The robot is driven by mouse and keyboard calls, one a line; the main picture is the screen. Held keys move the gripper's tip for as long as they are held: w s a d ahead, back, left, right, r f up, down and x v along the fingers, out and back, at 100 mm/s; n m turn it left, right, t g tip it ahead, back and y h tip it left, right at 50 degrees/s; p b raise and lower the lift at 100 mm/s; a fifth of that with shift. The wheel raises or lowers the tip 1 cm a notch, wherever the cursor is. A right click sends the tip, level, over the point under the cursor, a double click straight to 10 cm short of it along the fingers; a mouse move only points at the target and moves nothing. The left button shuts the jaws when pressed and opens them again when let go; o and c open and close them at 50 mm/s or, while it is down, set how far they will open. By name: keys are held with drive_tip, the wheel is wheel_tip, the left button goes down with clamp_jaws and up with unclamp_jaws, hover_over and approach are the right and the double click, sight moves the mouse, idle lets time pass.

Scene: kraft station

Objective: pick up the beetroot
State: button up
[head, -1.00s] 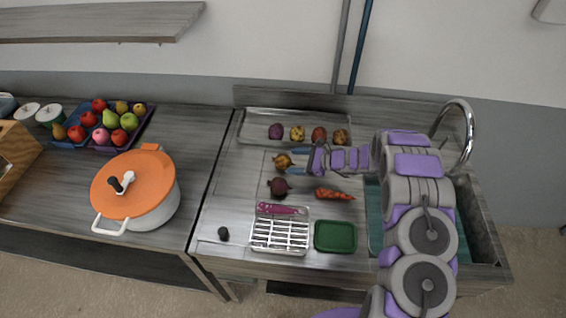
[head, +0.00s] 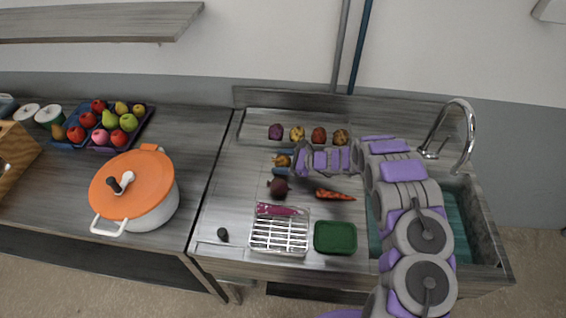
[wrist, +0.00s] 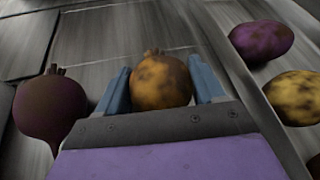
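The dark red beetroot (head: 279,188) with a short stem lies on the counter, in front of my gripper in the head view. The wrist view shows it at the left (wrist: 48,105), outside the fingers. A yellow-brown mottled round vegetable (wrist: 160,82) with a stem stub sits between the two blue fingers of my gripper (wrist: 160,86). In the head view my gripper (head: 281,161) reaches in from the right around this vegetable (head: 281,160). The fingers are apart, with a small gap showing at the left finger; contact on the right side is unclear.
A carrot (head: 335,195) lies right of the beetroot. The sink (head: 470,222) is at the right.

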sight(282, 157)
drive_tip(key=c, duration=0.6)
drive_tip(key=shift+r, duration=0.1)
wheel_tip(282, 157, up, 10)
drive_tip(key=shift+f+p, duration=0.1)
drive_tip(key=shift+p, duration=0.45)
